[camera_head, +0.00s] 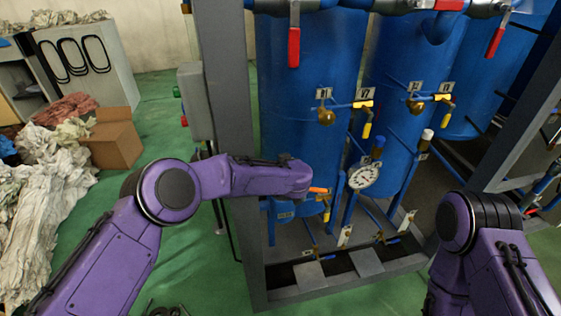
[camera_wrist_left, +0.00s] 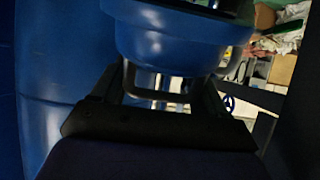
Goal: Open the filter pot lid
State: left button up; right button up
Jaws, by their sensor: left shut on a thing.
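The blue filter pot (camera_head: 284,209) is low on the front of the rack in the head view, mostly behind my left forearm. In the left wrist view its rounded blue lid (camera_wrist_left: 165,45) fills the upper middle, with a dark metal handle bar (camera_wrist_left: 155,96) below it. My left gripper (camera_wrist_left: 163,90) has a dark finger on either side of this handle and is shut on it. The lid looks seated against the pot, but the seam is hard to see. In the head view my left fingers are hidden. My right gripper is out of view.
Tall blue tanks (camera_head: 310,90) stand in a grey metal frame (camera_head: 228,90). Several valves and a pressure gauge (camera_head: 363,177) are close to the right of the left arm. A cardboard box (camera_head: 114,140) and cloth piles (camera_head: 38,200) lie at left on green floor.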

pick_arm(q)
jog(key=shift+w+a+r, duration=0.1)
jog(key=shift+w+r, duration=0.2)
jog(key=shift+w, duration=0.1)
jog(key=o, duration=1.2)
jog(key=shift+w+f, duration=0.15)
jog(key=shift+f, duration=0.1)
jog(key=b+v, duration=0.1)
jog(key=v, duration=0.9)
jog(key=shift+s+r, duration=0.1)
jog(key=shift+s, duration=0.15)
